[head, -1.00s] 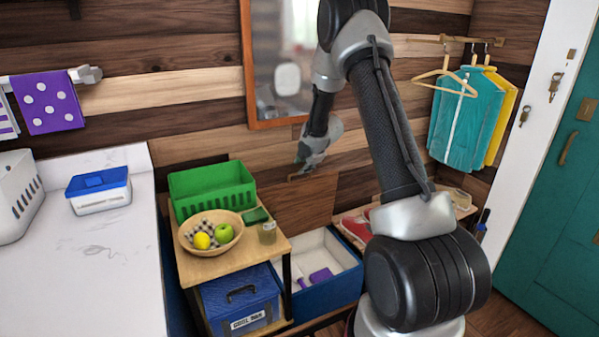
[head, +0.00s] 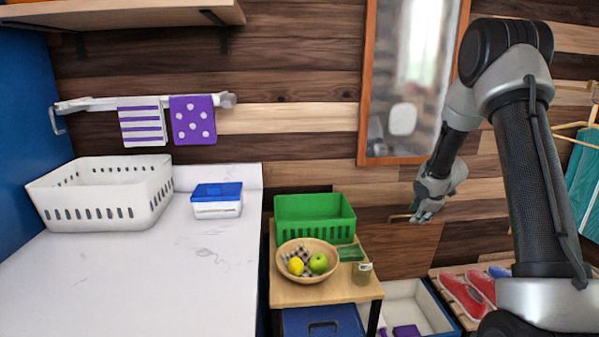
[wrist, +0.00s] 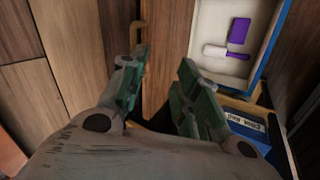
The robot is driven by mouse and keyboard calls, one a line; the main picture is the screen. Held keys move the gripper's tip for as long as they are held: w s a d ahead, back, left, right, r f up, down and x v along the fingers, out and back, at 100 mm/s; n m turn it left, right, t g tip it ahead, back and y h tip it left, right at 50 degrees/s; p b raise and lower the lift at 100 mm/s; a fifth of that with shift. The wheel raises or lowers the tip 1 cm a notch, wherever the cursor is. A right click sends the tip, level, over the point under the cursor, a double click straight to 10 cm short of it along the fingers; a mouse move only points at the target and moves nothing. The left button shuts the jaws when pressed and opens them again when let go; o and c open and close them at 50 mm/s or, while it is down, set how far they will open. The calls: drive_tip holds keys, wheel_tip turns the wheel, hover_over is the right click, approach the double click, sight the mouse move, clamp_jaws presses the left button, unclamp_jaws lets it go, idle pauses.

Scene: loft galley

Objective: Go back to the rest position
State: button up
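My gripper (head: 426,214) is at the right in the head view, hanging in front of the wood-plank wall, right of the small wooden table. In the wrist view my gripper (wrist: 160,95) shows two green-padded fingers spread apart with a gap between them. Nothing is held between them. A wooden panel with a brass-coloured handle (wrist: 137,36) lies beyond the left finger. From these frames I cannot tell whether the finger touches the handle.
The wooden table (head: 290,295) bears a green basket (head: 315,232) and a fruit bowl (head: 308,279). An open blue-sided drawer (wrist: 215,68) holds purple and white items. A white counter (head: 150,270) is at left, with a white basket (head: 105,215). A mirror (head: 410,80) hangs behind my arm.

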drive_tip(key=s+d+r+m+g+h, duration=0.15)
drive_tip(key=s+m+g, duration=0.5)
drive_tip(key=s, duration=0.95)
drive_tip(key=s+a+r+m+t+y, duration=0.1)
drive_tip(key=s+a+r+m, duration=0.3)
drive_tip(key=s+r, duration=0.7)
drive_tip(key=s+a+r+m+t+y, duration=0.1)
drive_tip(key=s+a+r+m+t, duration=0.2)
drive_tip(key=s+r, duration=0.8)
drive_tip(key=s+a+m, duration=0.2)
drive_tip(key=s+a, duration=0.2)
drive_tip(key=s, duration=0.1)
drive_tip(key=shift+a, duration=0.35)
